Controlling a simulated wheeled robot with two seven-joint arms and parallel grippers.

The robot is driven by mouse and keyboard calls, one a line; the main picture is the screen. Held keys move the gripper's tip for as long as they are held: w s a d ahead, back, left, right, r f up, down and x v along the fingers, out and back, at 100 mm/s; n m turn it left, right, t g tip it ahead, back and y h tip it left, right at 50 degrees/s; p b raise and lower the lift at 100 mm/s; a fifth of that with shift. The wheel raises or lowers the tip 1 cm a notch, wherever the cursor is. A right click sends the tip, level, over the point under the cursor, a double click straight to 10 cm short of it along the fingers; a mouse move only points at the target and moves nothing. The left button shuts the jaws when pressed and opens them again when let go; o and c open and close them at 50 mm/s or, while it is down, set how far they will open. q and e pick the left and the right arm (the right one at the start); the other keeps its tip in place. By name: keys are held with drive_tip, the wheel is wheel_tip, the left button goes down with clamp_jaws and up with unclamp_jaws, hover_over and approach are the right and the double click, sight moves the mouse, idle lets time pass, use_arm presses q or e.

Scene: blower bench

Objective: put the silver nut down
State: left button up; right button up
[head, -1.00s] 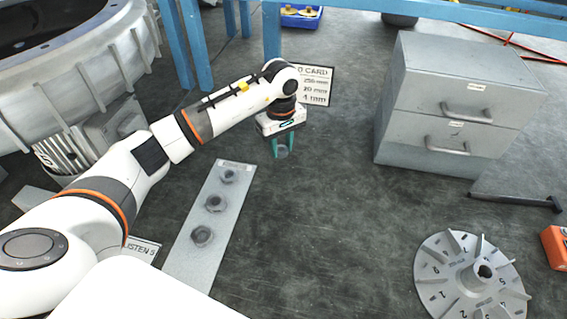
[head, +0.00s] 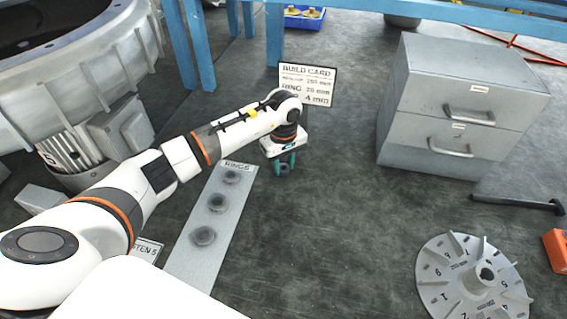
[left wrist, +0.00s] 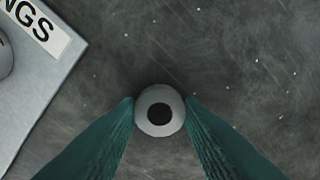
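The silver nut (left wrist: 159,110) is a small pale round piece with a dark hole. In the left wrist view it sits between the two green fingertips of my left gripper (left wrist: 160,104), which touch it on both sides. In the head view my left gripper (head: 285,168) points down at the dark surface, right of the rings plate. The nut is mostly hidden there by the fingers. I cannot tell whether it touches the surface. My right gripper is not in view.
The grey rings plate (head: 190,261) holds three dark rings. A build card (head: 307,84) stands behind my left gripper. A grey drawer cabinet (head: 458,100), a numbered impeller disc (head: 440,270) and a hammer (head: 515,203) are at right. The middle surface is clear.

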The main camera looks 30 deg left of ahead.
use_arm(q)
drive_tip(key=o, duration=0.4)
drive_tip(key=shift+c, duration=0.2)
drive_tip(key=shift+r, duration=0.1)
drive_tip(key=shift+r+p, duration=0.3)
drive_tip(key=shift+p, duration=0.1)
wheel_tip(320, 180, up, 12)
drive_tip(key=b, duration=0.1)
drive_tip(key=shift+f, duration=0.15)
